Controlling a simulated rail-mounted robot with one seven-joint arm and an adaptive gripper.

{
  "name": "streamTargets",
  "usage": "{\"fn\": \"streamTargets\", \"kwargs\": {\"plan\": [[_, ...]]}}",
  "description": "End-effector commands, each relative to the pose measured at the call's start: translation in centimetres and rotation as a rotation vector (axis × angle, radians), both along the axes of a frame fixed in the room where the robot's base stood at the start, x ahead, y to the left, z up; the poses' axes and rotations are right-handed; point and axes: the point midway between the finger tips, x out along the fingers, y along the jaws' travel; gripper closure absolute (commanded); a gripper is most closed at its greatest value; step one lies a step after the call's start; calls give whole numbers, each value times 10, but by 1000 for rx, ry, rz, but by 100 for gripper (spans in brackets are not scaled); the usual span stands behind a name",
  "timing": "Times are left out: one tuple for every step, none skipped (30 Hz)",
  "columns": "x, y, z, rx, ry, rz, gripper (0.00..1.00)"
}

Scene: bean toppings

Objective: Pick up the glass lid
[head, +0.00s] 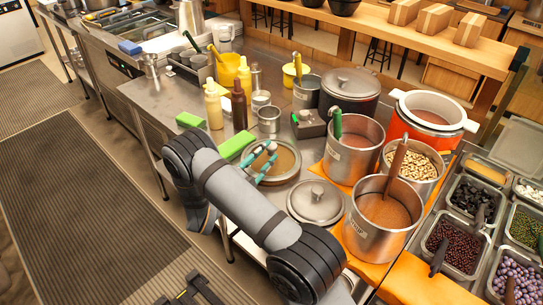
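The glass lid (289,167) is a round, see-through, brownish disc with a metal rim. It lies on the steel counter in the middle of the head view, left of the steel pots. My gripper (270,152) has teal fingers and is over the lid, reaching in from the left. Its fingertips are close together near the lid's middle. The lid's knob cannot be made out, and I cannot tell whether the fingers touch or hold anything.
A steel lid (316,203) lies close in front. Steel pots (353,152) stand to the right, one with a ladle. Green sponges (236,144) and sauce bottles (214,107) stand behind left. Topping trays (464,244) fill the right side.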

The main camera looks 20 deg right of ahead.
Motion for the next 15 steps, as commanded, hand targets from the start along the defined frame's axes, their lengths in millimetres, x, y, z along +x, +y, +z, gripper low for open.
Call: {"fn": "streamTargets", "kwargs": {"plan": [[0,0,0,0,0,0,66],[0,-1,0,0,0,0,66],[0,-1,0,0,0,0,66],[0,-1,0,0,0,0,66],[0,-1,0,0,0,0,66],[0,-1,0,0,0,0,68],[0,-1,0,0,0,0,70],[0,-1,0,0,0,0,72],[0,-1,0,0,0,0,74],[0,-1,0,0,0,0,76],[0,-1,0,0,0,0,78],[0,-1,0,0,0,0,80],[0,-1,0,0,0,0,82],[0,-1,0,0,0,0,83],[0,-1,0,0,0,0,86]]}}
